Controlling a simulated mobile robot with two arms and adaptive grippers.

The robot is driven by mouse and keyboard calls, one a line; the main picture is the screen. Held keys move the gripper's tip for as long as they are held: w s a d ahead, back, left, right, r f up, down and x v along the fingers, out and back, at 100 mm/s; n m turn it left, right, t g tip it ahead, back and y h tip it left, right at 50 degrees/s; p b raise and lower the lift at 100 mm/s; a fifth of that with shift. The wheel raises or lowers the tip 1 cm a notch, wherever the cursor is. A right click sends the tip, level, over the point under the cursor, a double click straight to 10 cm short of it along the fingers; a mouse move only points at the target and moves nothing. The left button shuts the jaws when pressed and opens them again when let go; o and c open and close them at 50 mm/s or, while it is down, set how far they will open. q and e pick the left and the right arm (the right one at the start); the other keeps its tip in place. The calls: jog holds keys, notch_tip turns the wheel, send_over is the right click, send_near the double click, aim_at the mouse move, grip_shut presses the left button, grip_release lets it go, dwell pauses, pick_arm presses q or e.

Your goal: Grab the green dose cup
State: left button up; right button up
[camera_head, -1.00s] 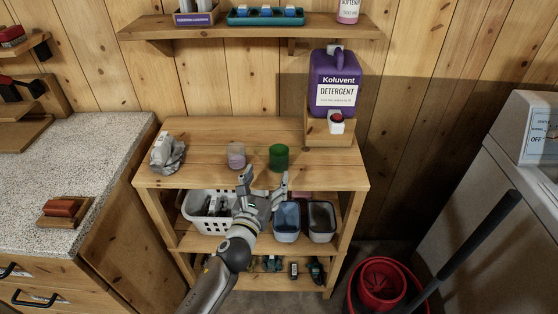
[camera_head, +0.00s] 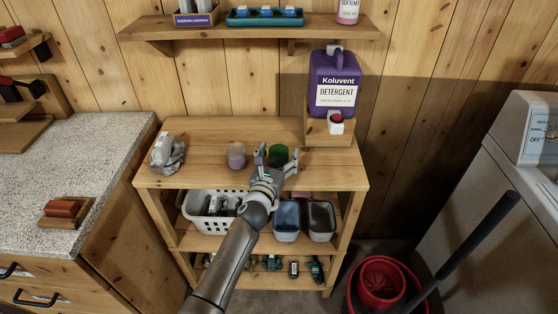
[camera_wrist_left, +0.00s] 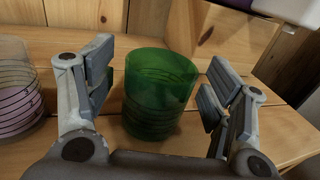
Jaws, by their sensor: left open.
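The green dose cup (camera_head: 279,155) stands upright on the top of the wooden shelf unit (camera_head: 210,133). In the left wrist view the green cup (camera_wrist_left: 158,95) shows between the two spread fingers, with ring lines around its side. My left gripper (camera_head: 277,154) is open and empty at the near side of the cup, and its fingers hide part of the cup in the head view. I cannot tell whether the fingers reach fully around it; gaps show on both sides. My right gripper is not in view.
A clear cup with purple liquid (camera_head: 236,155) stands just left of the green cup. A grey crumpled item (camera_head: 167,153) lies at the left end of the shelf top.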

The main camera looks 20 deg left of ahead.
pick_arm(q)
jog(key=c, duration=0.9)
jog(key=shift+c, duration=0.2)
jog(key=shift+r, duration=0.2)
